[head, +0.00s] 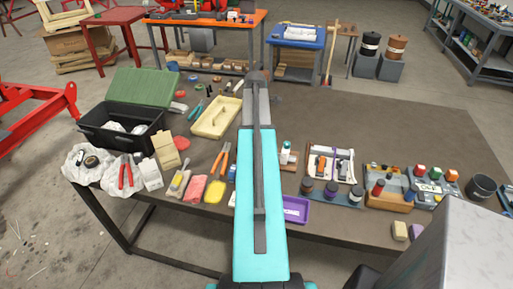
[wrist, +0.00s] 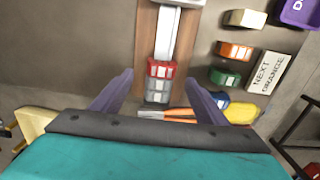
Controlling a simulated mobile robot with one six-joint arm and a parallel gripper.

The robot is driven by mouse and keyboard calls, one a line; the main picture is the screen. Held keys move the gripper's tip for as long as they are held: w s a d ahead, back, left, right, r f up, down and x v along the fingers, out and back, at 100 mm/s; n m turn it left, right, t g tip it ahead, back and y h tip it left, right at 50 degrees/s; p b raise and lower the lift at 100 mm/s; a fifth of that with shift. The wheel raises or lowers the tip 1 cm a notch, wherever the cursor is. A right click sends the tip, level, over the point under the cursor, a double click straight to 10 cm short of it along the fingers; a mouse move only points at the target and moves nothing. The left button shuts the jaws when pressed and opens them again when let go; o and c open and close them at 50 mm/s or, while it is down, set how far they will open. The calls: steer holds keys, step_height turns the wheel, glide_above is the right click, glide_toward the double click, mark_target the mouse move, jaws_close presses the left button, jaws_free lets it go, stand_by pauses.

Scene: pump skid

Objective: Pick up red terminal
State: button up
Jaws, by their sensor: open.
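The red terminal (wrist: 161,68) shows in the wrist view, sitting at the near end of a pale rail (wrist: 166,30) on a brown board (wrist: 145,35). Grey terminals (wrist: 157,90) sit right beside it on its near side. My gripper (wrist: 158,80) is open, with one dark finger left and one right of the terminals in the picture. I cannot tell how high the fingertips are above the terminal. In the head view my own arm hides this spot.
An orange terminal (wrist: 235,50), a green terminal (wrist: 224,78) and a "NEXT ORANGE" sign (wrist: 268,72) lie to the right. Orange-handled pliers (wrist: 180,114) and a yellow piece (wrist: 241,113) lie close on the near side. A purple tray (head: 295,209) stands near the bench's front edge.

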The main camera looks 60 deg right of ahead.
steer(key=shift+f, duration=0.1)
stand_by(0.3)
steer(key=shift+s+f+p, duration=0.1)
steer(key=shift+f+p, duration=0.75)
steer(key=shift+f, duration=0.25)
steer(key=shift+f+p, duration=0.35)
steer(key=shift+f, duration=1.05)
steer(key=c, duration=1.1)
steer(key=shift+c, duration=0.2)
steer(key=shift+r, duration=0.2)
